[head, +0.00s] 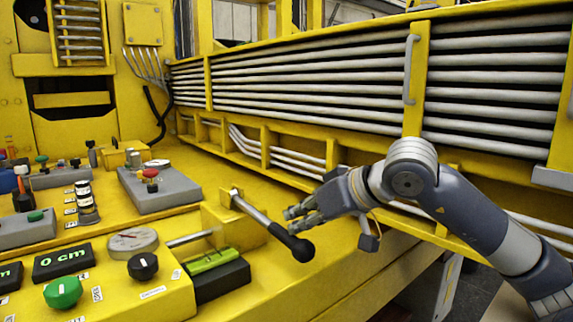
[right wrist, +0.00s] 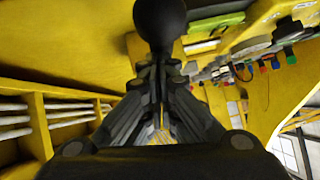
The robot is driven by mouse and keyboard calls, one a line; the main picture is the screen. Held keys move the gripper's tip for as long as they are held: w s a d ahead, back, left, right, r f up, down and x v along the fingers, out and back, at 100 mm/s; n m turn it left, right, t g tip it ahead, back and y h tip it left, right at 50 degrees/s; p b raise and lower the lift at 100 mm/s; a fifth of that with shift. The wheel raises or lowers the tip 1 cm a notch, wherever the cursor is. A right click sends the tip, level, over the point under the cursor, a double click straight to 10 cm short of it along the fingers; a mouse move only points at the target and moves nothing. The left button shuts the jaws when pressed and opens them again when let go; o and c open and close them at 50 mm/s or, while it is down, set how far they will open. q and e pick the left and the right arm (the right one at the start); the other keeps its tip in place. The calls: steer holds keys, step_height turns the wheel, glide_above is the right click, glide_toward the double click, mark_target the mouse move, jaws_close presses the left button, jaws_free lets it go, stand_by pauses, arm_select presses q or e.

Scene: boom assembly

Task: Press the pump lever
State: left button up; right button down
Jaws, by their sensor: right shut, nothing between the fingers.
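The pump lever (head: 265,222) is a grey metal rod with a black ball-ended handle. It rises from a yellow block on the machine deck and slopes down to the right toward its black knob (head: 301,250). My right gripper (head: 290,213) is shut and empty, beside the lever, with its fingertips close to the rod above the knob. In the right wrist view a black knob (right wrist: 160,22) shows just beyond the shut fingertips (right wrist: 160,65). I cannot tell whether the fingers touch the lever. My left gripper is not in view.
A black block with a green level (head: 212,262) lies left of the lever. A control panel with a round gauge (head: 133,240), a green knob (head: 62,292) and a "0 cm" display (head: 62,262) is at the left. Yellow framing with grey pipes (head: 300,85) runs behind my right arm.

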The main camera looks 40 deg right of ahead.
steer(key=shift+s+a+f, duration=0.1)
steer(key=shift+s+f, duration=0.05)
steer(key=shift+f, duration=0.35)
steer(key=shift+s+r+g, duration=0.2)
steer(key=shift+g, duration=0.1)
steer(key=shift+v, duration=1.1)
steer(key=shift+s+d+r, duration=0.35)
steer(key=shift+s+r, duration=0.05)
steer(key=shift+r, duration=0.3)
steer(key=v, duration=0.8)
steer(key=shift+s, duration=0.2)
steer(key=shift+w+f, duration=0.1)
